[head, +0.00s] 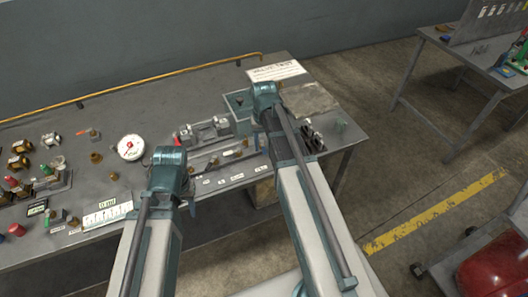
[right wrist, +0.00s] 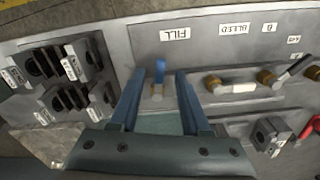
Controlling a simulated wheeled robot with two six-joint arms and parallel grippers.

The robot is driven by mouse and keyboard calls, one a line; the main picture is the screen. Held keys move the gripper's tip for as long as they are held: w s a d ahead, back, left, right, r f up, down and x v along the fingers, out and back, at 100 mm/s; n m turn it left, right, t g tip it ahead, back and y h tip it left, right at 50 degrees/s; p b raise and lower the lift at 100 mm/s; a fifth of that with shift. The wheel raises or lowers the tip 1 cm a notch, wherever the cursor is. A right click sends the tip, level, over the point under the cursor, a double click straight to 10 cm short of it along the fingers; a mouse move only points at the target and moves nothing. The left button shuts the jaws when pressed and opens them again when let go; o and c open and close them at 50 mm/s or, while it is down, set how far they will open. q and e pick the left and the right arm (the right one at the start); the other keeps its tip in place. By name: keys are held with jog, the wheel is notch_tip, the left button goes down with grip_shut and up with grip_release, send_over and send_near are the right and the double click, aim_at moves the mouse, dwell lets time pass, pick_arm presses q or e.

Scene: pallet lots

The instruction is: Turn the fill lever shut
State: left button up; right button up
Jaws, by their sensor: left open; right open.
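The fill lever (right wrist: 160,70) is a short blue handle on the grey panel under the FILL label (right wrist: 175,34) in the right wrist view. It points away from the gripper, up in the picture. My right gripper (right wrist: 161,78) is open, with one finger on each side of the lever. I cannot tell whether a finger touches it. In the head view my right arm's end (head: 264,95) hides the lever. My left gripper (head: 170,160) is open over the front of the bench, its fingers mostly hidden by its own wrist.
Brass valves (right wrist: 214,84) with light handles sit right of the lever, under BLEED and other labels. Black clamp-like blocks (right wrist: 45,65) stand to the left. On the bench (head: 105,110) are a round gauge (head: 131,147), several fittings and a yellow pipe (head: 150,78) at the back.

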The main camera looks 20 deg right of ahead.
pick_arm(q)
jog(key=shift+f, duration=0.4)
pick_arm(e)
jog(key=shift+f, duration=0.4)
grip_shut()
jog(key=shift+a+m, duration=0.1)
jog(key=shift+m, duration=0.2)
jog(key=m, duration=0.2)
jog(key=a+m, duration=0.1)
jog(key=shift+w+a+m, duration=0.15)
jog(key=shift+w+m, duration=0.15)
jog(key=shift+m, duration=0.1)
jog(key=m, duration=0.1)
jog(key=a+m, duration=0.1)
jog(key=m, duration=0.1)
jog(key=shift+w+m, duration=0.3)
jog(key=shift+w, duration=0.1)
jog(key=m, duration=0.2)
jog(key=w+m, duration=0.1)
jog(key=shift+a+m, duration=0.3)
jog(key=shift+w+a+m, duration=0.1)
jog(key=shift+w+m, duration=0.25)
jog(key=shift+m, duration=0.65)
jog(key=shift+w+a+m, duration=0.1)
jog(key=shift+w+m, duration=0.2)
jog(key=shift+m, duration=0.7)
jog(key=shift+d, duration=0.1)
